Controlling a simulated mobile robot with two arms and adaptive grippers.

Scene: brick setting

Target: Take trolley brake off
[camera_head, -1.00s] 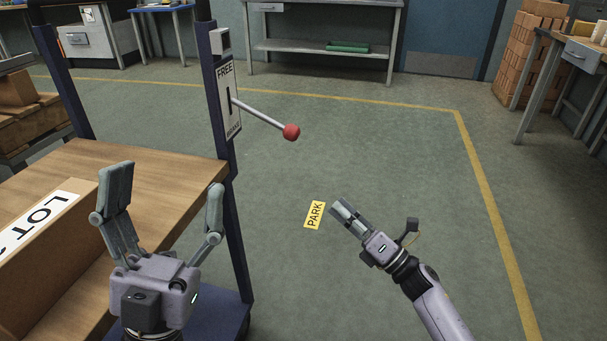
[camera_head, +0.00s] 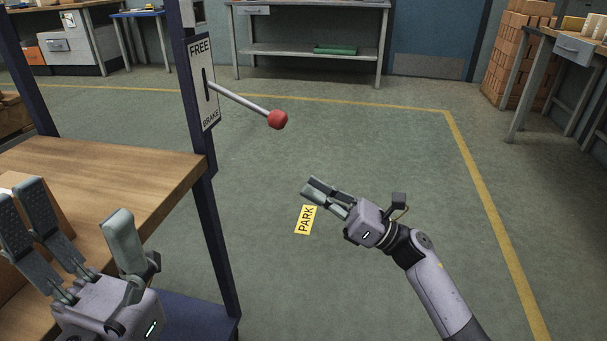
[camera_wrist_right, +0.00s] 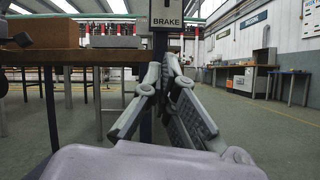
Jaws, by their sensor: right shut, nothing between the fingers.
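The trolley's brake lever is a grey rod with a red knob (camera_head: 277,119). It sticks out of a slot in a white plate (camera_head: 202,84) marked FREE at the top and BRAKE at the bottom, and slopes down to the right. The plate sits on the trolley's dark blue post (camera_head: 216,235); its BRAKE end shows in the right wrist view (camera_wrist_right: 166,20). My right gripper (camera_head: 312,188) is shut and empty, lower in the picture than the knob and apart from it. My left gripper (camera_head: 75,215) is open and empty over the trolley's wooden deck (camera_head: 120,170).
A brown box (camera_head: 12,180) on the deck is partly hidden behind my left gripper. A yellow PARK label (camera_head: 306,220) lies on the floor near my right gripper. The floor right of the trolley is clear; benches and stacked bricks (camera_head: 515,55) stand farther back.

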